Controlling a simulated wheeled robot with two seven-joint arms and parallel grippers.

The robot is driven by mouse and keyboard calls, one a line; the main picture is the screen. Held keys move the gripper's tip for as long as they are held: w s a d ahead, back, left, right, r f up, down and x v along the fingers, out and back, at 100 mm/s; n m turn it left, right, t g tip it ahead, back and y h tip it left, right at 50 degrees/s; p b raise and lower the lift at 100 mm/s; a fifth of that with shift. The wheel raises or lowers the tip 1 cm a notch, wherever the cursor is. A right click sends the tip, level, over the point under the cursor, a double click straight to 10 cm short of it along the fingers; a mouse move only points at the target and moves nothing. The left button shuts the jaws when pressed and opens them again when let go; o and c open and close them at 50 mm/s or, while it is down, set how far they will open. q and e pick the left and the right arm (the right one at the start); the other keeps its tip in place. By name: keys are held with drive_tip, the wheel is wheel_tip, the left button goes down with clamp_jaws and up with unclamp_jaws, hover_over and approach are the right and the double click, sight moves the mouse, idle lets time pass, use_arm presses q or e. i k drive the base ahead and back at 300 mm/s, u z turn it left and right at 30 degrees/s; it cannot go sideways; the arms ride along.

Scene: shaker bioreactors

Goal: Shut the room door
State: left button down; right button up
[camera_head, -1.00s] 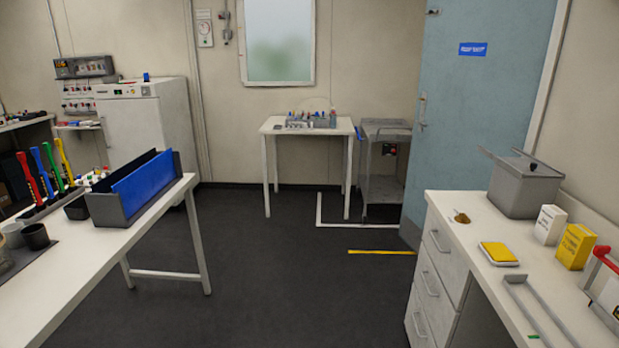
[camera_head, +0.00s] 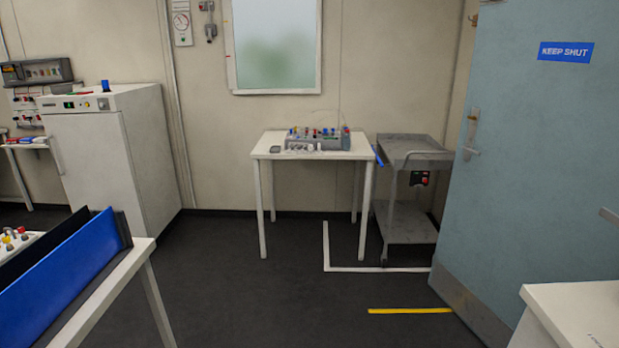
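The room door (camera_head: 545,150) is a pale blue panel at the right of the head view. It stands open, swung into the room at an angle, with a grey kick plate (camera_head: 470,308) along its bottom. It bears a blue "KEEP SHUT" sign (camera_head: 566,52). A metal lever handle (camera_head: 471,150) sits near its left edge. The doorway itself is not visible. Neither of my grippers is in view.
A grey trolley (camera_head: 412,153) stands left of the door, beside a white table (camera_head: 314,155) with a small rack. White floor tape (camera_head: 375,269) and a yellow strip (camera_head: 410,310) mark the floor. Benches flank me at left (camera_head: 118,287) and right (camera_head: 580,300). Dark floor between is clear.

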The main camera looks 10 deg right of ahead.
sight(543, 94)
drive_tip(key=z, duration=0.25)
drive_tip(key=i, duration=2)
drive_tip(key=z, duration=1.45)
drive_tip(key=i, duration=2)
drive_tip(key=z, duration=0.9)
